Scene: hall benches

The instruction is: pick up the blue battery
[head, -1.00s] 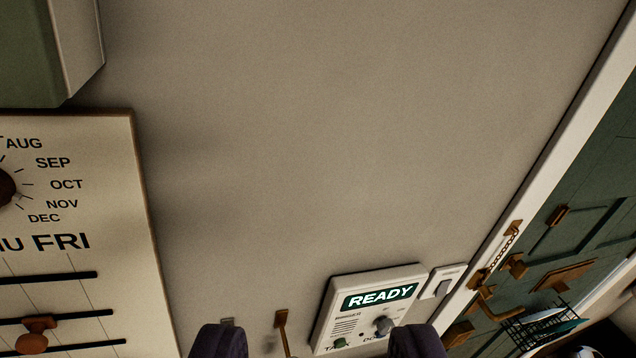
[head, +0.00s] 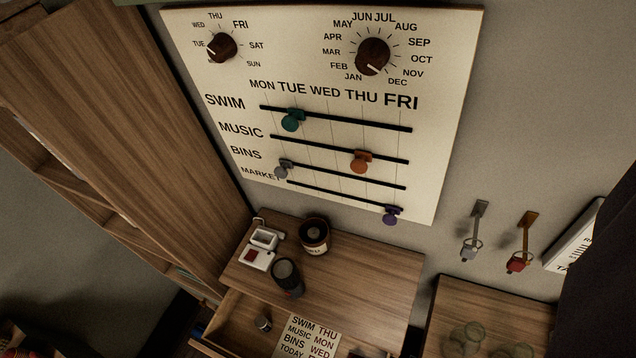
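I cannot make out a blue battery for certain. A dark cylinder (head: 287,278) stands on the wooden cabinet top, and its colour is too dark to tell. A small grey cylinder (head: 263,323) is in the open drawer (head: 235,306) below, beside a printed card (head: 309,338). A white device (head: 260,249) with a red part lies at the back left of the top. My gripper's fingertips are not in view; a dark shape fills the lower right edge, and I cannot tell which part it is.
A dark round jar (head: 314,236) stands behind the cylinder. A calendar board (head: 445,130) with knobs and sliders hangs above. A tall wooden shelf unit (head: 120,100) stands left. Keys (head: 517,262) hang at right over a second wooden top (head: 500,307) with glasses.

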